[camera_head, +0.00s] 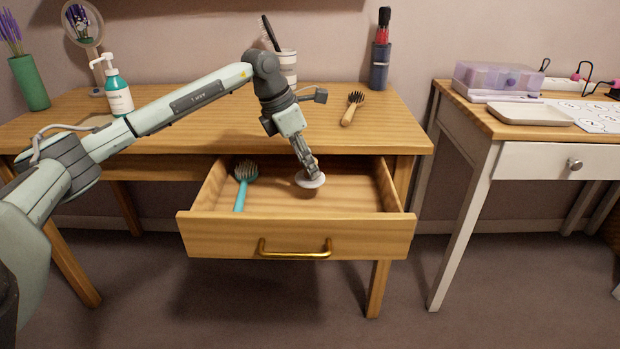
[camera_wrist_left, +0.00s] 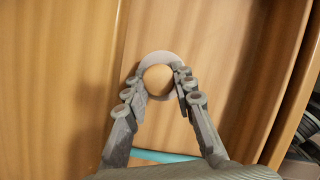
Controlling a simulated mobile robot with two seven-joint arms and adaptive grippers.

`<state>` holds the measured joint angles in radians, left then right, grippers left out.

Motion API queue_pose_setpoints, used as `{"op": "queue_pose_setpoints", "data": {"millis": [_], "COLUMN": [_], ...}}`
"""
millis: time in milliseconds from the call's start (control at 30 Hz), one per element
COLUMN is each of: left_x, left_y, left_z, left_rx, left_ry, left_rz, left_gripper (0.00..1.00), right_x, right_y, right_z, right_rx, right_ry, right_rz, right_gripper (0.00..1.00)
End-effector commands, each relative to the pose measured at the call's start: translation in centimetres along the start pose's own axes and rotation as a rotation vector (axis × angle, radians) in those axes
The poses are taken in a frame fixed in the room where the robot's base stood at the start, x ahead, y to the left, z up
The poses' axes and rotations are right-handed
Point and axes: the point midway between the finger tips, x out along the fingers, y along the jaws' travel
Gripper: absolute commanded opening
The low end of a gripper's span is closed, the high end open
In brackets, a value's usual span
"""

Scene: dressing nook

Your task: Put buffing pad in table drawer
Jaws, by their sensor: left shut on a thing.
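The buffing pad (camera_head: 309,180) is a pale round disc in the head view. In the left wrist view the pad (camera_wrist_left: 151,59) shows a grey rim around a tan centre, between the fingertips. My left gripper (camera_head: 313,172) is shut on the pad and points down into the open table drawer (camera_head: 297,237). The pad is inside the drawer's outline, toward its right half; I cannot tell whether it touches the drawer floor. The drawer is pulled out and has a brass handle (camera_head: 295,253). My right gripper is not in view.
A teal brush (camera_head: 242,186) lies in the drawer's left part. A white side table (camera_head: 515,155) stands at the right.

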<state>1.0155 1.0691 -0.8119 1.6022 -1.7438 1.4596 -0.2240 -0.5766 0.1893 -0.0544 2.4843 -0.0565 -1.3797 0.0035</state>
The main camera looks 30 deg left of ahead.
Motion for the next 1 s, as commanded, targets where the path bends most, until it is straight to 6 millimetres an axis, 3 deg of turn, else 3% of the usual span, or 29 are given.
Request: {"op": "queue_pose_setpoints", "data": {"millis": [133,400,933,967,1000], "left_x": [0.8,4.1,4.5,4.5,4.5], "left_y": [-0.1,-0.1,-0.1,-0.1,-0.1], "left_z": [0.3,-1.1,-1.2,-1.2,-1.2], "left_rx": [0.000,-0.002,-0.001,-0.001,-0.001], "left_ry": [0.000,0.002,0.000,0.000,0.000], "left_rz": [0.001,0.000,0.001,0.001,0.001], "left_gripper": [0.02,0.02,0.02,0.26,0.31], "right_x": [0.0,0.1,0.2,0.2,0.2], "right_y": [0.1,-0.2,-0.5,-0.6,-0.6], "right_z": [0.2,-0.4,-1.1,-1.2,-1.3], "right_rx": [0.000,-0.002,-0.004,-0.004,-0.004], "right_ry": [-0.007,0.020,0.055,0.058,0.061], "right_rz": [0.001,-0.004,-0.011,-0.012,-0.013], "right_gripper": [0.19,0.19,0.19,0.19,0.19]}}
